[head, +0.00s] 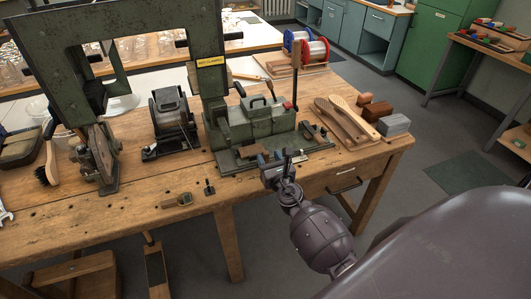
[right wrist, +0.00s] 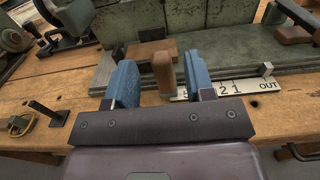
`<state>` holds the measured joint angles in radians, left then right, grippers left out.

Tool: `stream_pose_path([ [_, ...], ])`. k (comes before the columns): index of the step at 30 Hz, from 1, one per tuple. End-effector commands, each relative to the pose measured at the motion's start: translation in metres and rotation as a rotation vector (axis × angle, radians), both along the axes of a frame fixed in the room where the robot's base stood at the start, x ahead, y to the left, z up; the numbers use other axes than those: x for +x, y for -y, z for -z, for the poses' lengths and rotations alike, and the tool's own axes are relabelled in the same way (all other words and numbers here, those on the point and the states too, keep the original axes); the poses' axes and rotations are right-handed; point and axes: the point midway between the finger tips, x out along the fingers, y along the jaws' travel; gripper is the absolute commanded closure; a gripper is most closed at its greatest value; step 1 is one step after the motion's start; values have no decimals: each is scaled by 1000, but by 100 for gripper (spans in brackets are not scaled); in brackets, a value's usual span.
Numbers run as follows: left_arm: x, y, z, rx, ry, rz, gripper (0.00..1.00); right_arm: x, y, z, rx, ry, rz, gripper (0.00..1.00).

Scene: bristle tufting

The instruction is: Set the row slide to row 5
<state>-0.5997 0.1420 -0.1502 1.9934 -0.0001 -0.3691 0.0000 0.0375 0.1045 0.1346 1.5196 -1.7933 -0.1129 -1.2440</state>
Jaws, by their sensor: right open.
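The green tufting machine (head: 262,122) stands at the right half of the bench, with the row slide along its front. In the right wrist view, the slide's upright wooden grip (right wrist: 163,73) stands between my open blue fingers, with a gap on each side. A white scale (right wrist: 235,89) with 2, 1 and OUT lies to the right; its left part is hidden by my right finger. A metal pointer (right wrist: 266,69) stands near OUT. My right gripper (head: 273,166) is at the machine's front edge in the head view. My left gripper is not in view.
A brown wooden block (right wrist: 151,53) sits behind the grip. A small dark clamp-like piece (head: 209,187) and a brass-coloured piece (head: 177,201) lie left of my gripper. Wooden brush blanks (head: 345,120) lie to the right. The bench front between is mostly clear.

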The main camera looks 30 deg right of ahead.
Motion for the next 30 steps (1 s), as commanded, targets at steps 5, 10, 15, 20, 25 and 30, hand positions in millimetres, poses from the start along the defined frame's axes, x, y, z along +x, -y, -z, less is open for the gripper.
stream_pose_path([
  [5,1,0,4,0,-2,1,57,21,5,1,0,0,1,51],
  [10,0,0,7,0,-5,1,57,31,8,1,1,-1,1,51],
  [15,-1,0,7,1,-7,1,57,33,8,0,1,0,1,51],
  [20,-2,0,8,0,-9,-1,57,33,8,0,1,0,1,51],
  [25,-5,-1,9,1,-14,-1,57,33,8,0,1,0,1,77],
  [30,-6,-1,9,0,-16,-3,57,32,8,0,1,0,1,100],
])
